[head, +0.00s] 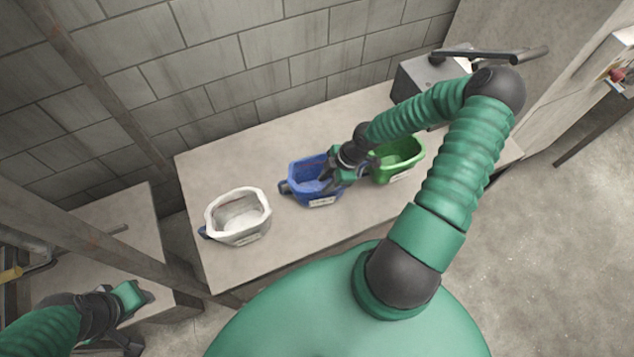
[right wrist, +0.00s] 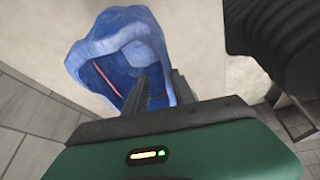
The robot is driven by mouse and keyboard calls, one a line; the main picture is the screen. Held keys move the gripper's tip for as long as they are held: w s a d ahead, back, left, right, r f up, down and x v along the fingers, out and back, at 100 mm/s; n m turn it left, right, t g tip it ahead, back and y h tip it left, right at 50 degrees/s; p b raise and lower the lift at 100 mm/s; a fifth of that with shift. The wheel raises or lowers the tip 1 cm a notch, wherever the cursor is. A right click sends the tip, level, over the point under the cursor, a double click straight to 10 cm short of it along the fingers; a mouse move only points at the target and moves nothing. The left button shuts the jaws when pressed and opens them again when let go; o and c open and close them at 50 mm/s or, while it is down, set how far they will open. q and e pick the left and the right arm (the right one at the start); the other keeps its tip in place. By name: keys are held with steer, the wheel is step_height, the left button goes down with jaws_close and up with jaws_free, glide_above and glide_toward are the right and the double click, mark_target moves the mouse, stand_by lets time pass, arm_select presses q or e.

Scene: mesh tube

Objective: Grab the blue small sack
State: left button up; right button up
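The blue small sack (head: 300,187) stands upright and open-topped on the table, between a white sack and a green one. My right gripper (head: 336,180) is at its right-hand rim. In the right wrist view, the blue sack (right wrist: 95,50) shows its open mouth. One finger of the right gripper (right wrist: 164,84) is over the mouth and the other is outside the wall, with a gap between them; contact with the wall is not clear. My left gripper (head: 138,318) is low at the left, away from the sacks, and its finger opening is not clear.
The white sack (head: 240,217) stands to the left on the table (head: 270,135), and the green sack (head: 405,160) close by on the right. A grey box (head: 415,85) is at the table's far right end. A block wall (head: 240,60) runs behind the table.

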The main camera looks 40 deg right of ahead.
mark_target(321, 197)
steer(key=f, duration=0.1)
steer(key=a+f, duration=0.1)
steer(key=f, duration=0.1)
steer(key=a+f, duration=0.1)
steer(key=shift+f+p, duration=0.15)
steer(key=shift+p, duration=0.15)
steer(key=shift+w+f, duration=0.2)
steer(key=shift+w, duration=0.05)
steer(key=shift+s+f, duration=0.1)
steer(key=shift+s, duration=0.05)
jaws_close()
stand_by(1.4)
